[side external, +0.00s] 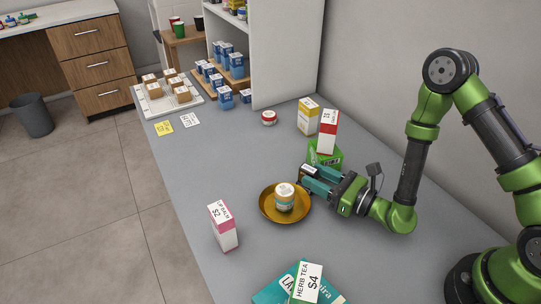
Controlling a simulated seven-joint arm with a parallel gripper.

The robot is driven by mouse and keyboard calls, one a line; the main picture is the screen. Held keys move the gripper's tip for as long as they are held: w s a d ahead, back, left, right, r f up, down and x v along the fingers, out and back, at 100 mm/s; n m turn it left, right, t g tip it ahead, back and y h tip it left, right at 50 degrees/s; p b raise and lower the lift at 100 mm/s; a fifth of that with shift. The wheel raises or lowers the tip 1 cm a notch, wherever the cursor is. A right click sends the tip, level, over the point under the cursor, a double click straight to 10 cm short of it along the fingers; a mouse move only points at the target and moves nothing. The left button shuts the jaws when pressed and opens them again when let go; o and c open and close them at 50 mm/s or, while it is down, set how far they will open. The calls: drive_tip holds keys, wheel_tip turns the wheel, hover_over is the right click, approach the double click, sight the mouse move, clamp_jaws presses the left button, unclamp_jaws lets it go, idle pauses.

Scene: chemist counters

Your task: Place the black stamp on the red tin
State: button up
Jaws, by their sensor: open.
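The red tin (269,119), small and round with a pale lid, stands on the grey counter in the upper middle. My gripper (306,178) is low over the counter, pointing left, with its teal fingers apart. A small dark item with a pale top (308,170) shows at the fingertips. It looks like the black stamp, but it is partly hidden and too small to be sure. I cannot tell whether the fingers touch it. The tin is farther back and to the left of the gripper, with nothing visible on its top.
A green box (325,154), a red-white box (328,132) and a yellow-white box (307,117) stand behind my gripper. An orange dish (265,207) with a jar (284,196) is just in front. A lip balm box (223,227) stands front left.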

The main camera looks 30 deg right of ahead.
drive_tip(key=shift+v, duration=1.1)
drive_tip(key=shift+s+r, duration=0.1)
drive_tip(key=shift+s, duration=0.15)
drive_tip(key=s+a+r+n+g+y, duration=0.3)
drive_tip(key=a+r+n+g+y, duration=0.15)
drive_tip(key=r+n+y, duration=0.2)
drive_tip(key=s+a+r+n+g+y, duration=0.3)
drive_tip(key=a+r+n+g+y, duration=0.15)
drive_tip(key=r+n, duration=0.2)
drive_tip(key=s+r+n+g+h, duration=0.1)
drive_tip(key=s+r+n+g, duration=0.2)
drive_tip(key=s+n+g, duration=0.45)
drive_tip(key=s+d+n+t+h, duration=0.2)
drive_tip(key=d+n+h, duration=0.4)
drive_tip(key=d+h, duration=0.5)
drive_tip(key=shift+s+r+t, duration=0.25)
drive_tip(key=shift+s+t, duration=0.1)
drive_tip(key=o, duration=0.3)
drive_tip(key=w+d+r+t+h, duration=0.2)
drive_tip(key=d+r+t+h, duration=0.1)
drive_tip(key=d+r+t, duration=0.1)
drive_tip(key=shift+d+r+n+t+h, duration=0.3)
drive_tip(key=shift+d+r+n+h, duration=0.25)
drive_tip(key=shift+d, duration=0.65)
